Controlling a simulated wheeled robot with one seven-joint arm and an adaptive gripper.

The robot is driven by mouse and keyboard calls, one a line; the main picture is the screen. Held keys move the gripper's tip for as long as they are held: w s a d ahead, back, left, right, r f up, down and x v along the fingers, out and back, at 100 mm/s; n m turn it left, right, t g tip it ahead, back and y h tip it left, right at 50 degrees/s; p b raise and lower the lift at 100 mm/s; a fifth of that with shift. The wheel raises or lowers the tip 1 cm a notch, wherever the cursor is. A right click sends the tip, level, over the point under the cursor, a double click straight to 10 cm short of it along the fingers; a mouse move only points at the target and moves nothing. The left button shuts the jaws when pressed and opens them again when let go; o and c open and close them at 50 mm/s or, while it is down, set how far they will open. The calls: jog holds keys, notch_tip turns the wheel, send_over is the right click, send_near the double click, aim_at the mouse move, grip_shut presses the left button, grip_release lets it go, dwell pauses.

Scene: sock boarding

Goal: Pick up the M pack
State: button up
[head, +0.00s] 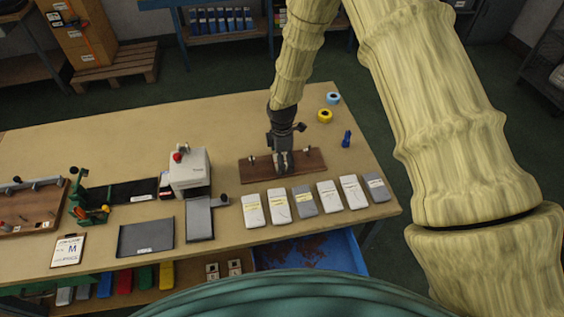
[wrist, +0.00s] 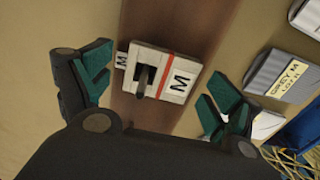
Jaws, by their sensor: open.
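The M pack (wrist: 172,62) is a small white block with a red band, a label marked M and a dark upright piece at its middle. It sits on a brown wooden board (wrist: 150,20), which also shows on the table in the head view (head: 311,160). My gripper (wrist: 160,68) is open, with a green-padded finger on either side of the pack and gaps between. In the head view my gripper (head: 283,163) points down over the board and mostly hides the pack.
A row of white and grey labelled packets (head: 278,204) lies along the front edge. A white machine (head: 189,168) stands left of the board. A blue object (head: 347,139) and tape rolls (head: 325,116) are to the right. A card marked M (head: 68,251) lies front left.

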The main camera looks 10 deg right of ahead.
jog(key=c, duration=1.1)
jog(key=shift+r, duration=0.15)
